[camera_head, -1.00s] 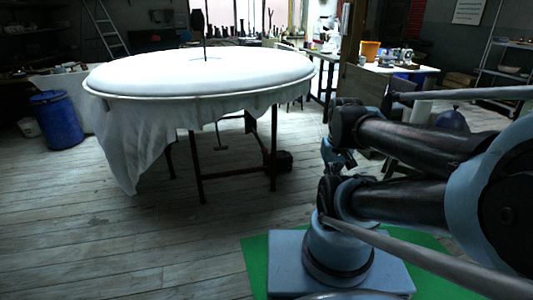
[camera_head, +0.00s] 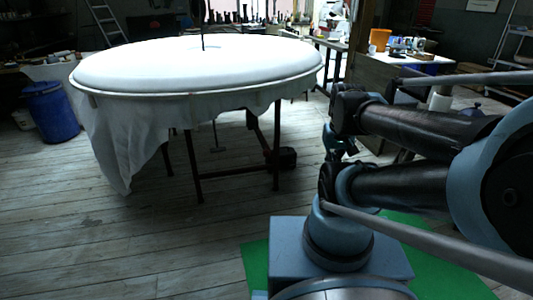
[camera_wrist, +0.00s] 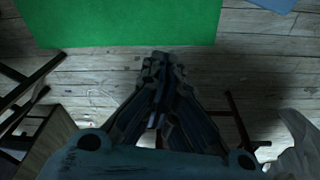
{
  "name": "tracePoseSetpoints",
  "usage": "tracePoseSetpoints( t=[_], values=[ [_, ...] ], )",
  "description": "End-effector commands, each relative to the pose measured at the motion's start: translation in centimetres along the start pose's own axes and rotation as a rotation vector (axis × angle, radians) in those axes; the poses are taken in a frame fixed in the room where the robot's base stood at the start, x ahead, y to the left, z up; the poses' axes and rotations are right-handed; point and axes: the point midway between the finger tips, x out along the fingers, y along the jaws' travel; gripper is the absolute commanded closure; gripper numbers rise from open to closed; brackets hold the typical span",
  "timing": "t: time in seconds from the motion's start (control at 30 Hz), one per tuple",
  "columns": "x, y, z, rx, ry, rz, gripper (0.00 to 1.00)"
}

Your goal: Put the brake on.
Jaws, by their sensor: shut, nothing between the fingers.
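The large round table (camera_head: 200,70) has a white top and a white cloth hanging from its rim, on dark legs, left of the middle in the head view. A thin upright rod with a small foot (camera_head: 217,149) hangs beneath it, and a dark block (camera_head: 287,158) sits by the right legs. I cannot tell which part, if any, is the brake. In the wrist view my gripper (camera_wrist: 161,58) is shut and empty, pointing at bare floorboards, apart from the table. In the head view my gripper is hard to make out among my arm links.
A blue barrel (camera_head: 53,112) stands at the far left. A workbench with an orange pot (camera_head: 379,39) is at the back right, and shelves are beyond it. The plank floor (camera_head: 130,240) in front of the table is clear.

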Motion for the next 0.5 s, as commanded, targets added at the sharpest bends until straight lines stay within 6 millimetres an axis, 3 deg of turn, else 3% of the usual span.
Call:
tracePoseSetpoints(
  t=[0.27, 0.5],
  values=[
    [-0.8, -0.1, 0.3, -0.005, 0.011, -0.001, 1.0],
    [-2.1, -0.9, -3.3, -0.034, 0.001, -0.008, 1.0]
  ],
)
